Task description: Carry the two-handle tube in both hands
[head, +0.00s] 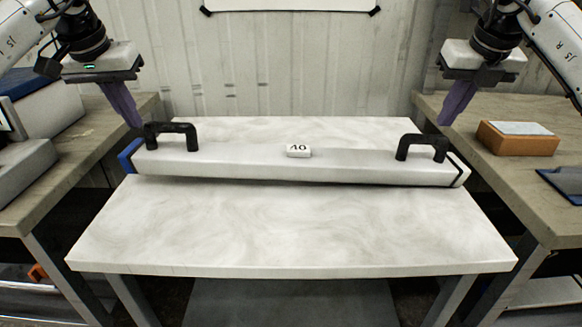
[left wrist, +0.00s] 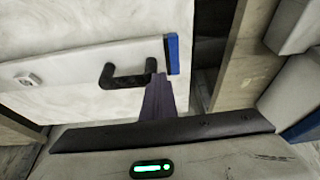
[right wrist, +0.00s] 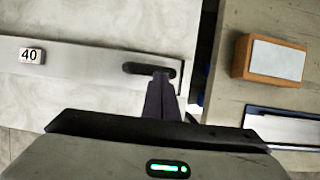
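The two-handle tube (head: 250,165) is a long white square-sided bar lying across the white table, with a blue left end and a dark band near its right end. A small label "40" (head: 298,150) sits mid-top. It has a black left handle (head: 172,128) and a black right handle (head: 422,140).
The white table (head: 290,235) is clear in front of the tube. Side benches stand left (head: 70,160) and right (head: 490,150), close to the tube's ends. An orange block with a pale top (head: 517,140) lies on the right bench. A wall stands behind.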

